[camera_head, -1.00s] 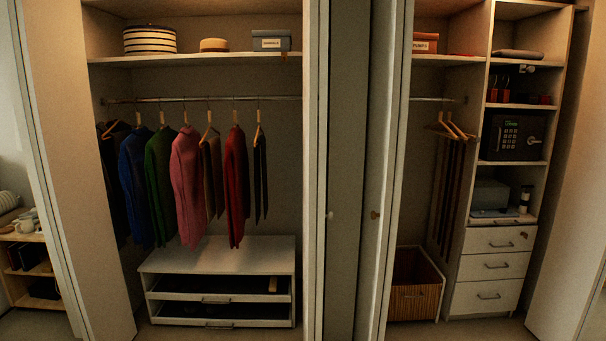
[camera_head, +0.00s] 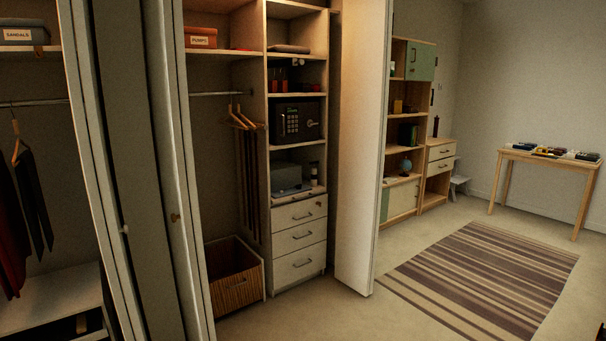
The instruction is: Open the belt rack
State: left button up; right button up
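I cannot pick out a belt rack with certainty. Long dark strips (camera_head: 249,185) hang upright in the right wardrobe section, under the wooden hangers (camera_head: 243,121) on a short rail (camera_head: 213,93). I cannot tell whether they are belts, trousers or part of a rack. Another dark hanging piece (camera_head: 35,195) is at the far left. Neither of my grippers is in view.
Folded door panels (camera_head: 135,150) stand left of the section; an open door panel (camera_head: 358,150) stands right of it. A wicker basket (camera_head: 235,285) is on the floor beside drawers (camera_head: 299,238). A striped rug (camera_head: 485,275) lies on open floor at right.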

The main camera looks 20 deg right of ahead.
aim_at(260, 126)
jog(key=z, duration=0.2)
jog(key=i+l, duration=0.25)
jog(key=i, duration=0.2)
jog(key=i+l, duration=0.3)
jog(key=i, duration=0.15)
jog(key=i+l+z, duration=0.1)
jog(key=i+l, duration=0.15)
jog(key=i, duration=0.2)
jog(key=i+l, duration=0.2)
jog(key=i, duration=0.25)
jog(key=i+l, duration=0.25)
jog(key=i, duration=0.2)
